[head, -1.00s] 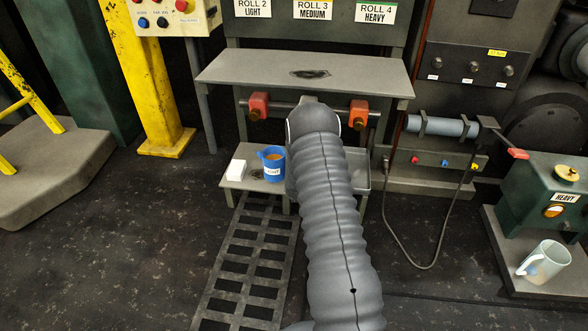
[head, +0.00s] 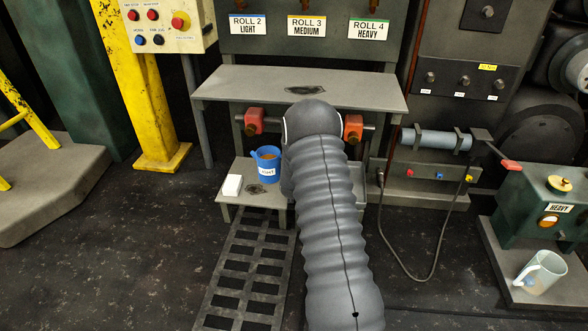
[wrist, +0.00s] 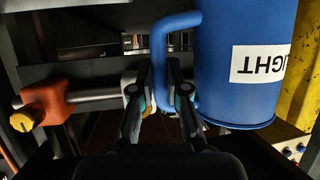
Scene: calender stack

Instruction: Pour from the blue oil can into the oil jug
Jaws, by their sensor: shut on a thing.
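The blue oil can (head: 267,166), labelled LIGHT and holding amber liquid, is upright a little above the low bench in the head view. In the wrist view the blue can (wrist: 240,70) is at the right with its label upside down. My gripper (wrist: 160,98) is shut on the can's handle, a finger on each side. In the head view my arm hides the gripper. A clear jug (head: 541,271) with a handle, which looks like the oil jug, stands far right on a low grey platform. Some pale amber shows low inside it.
Red-orange fittings (head: 254,121) on a bar lie under the grey shelf (head: 230,85). Floor in front is open.

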